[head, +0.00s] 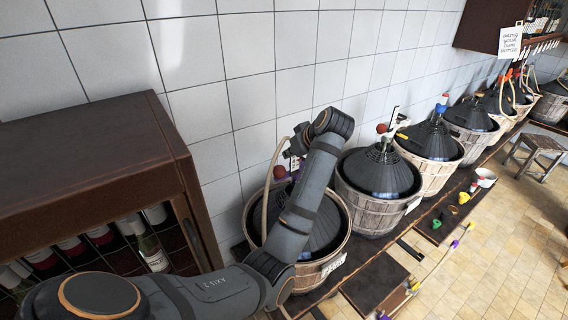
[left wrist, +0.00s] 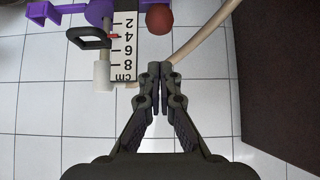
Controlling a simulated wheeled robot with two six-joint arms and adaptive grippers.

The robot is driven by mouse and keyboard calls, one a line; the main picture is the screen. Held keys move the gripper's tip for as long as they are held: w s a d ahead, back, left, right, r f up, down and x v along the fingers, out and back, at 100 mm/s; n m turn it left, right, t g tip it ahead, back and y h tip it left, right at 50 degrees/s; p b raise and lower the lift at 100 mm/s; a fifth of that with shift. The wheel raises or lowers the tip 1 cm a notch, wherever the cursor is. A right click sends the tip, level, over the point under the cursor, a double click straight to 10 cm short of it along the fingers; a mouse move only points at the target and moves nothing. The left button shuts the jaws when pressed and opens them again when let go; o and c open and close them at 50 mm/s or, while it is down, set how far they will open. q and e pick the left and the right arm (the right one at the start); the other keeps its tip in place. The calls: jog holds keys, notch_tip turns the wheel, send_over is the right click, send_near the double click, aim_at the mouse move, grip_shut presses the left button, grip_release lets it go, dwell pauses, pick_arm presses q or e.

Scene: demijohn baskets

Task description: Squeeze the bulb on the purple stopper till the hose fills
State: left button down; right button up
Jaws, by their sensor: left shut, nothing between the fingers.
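The purple stopper (left wrist: 98,12) shows at the top of the left wrist view, with a white centimetre scale (left wrist: 123,45) beside it. A round red-brown bulb (left wrist: 159,19) is just right of the scale; it also shows in the head view (head: 280,172) above the nearest demijohn (head: 322,232). A beige hose (left wrist: 205,34) passes right of the bulb. My left gripper (left wrist: 160,70) is shut and empty, its tips below the bulb in the picture and apart from it. In the head view my left arm hides part of the demijohn and the stopper. My right gripper is not in view.
More basketed demijohns (head: 378,172) stand in a row along the white tiled wall (head: 225,60). A brown wine cabinet (head: 90,160) is at the left. A stool (head: 538,146) stands at the right on open tiled floor. Small coloured parts lie near the shelf (head: 375,283).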

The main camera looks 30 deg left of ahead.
pick_arm(q)
jog(key=b+v, duration=0.1)
jog(key=v, duration=0.3)
jog(key=shift+d+r, duration=0.15)
jog(key=shift+r, duration=0.2)
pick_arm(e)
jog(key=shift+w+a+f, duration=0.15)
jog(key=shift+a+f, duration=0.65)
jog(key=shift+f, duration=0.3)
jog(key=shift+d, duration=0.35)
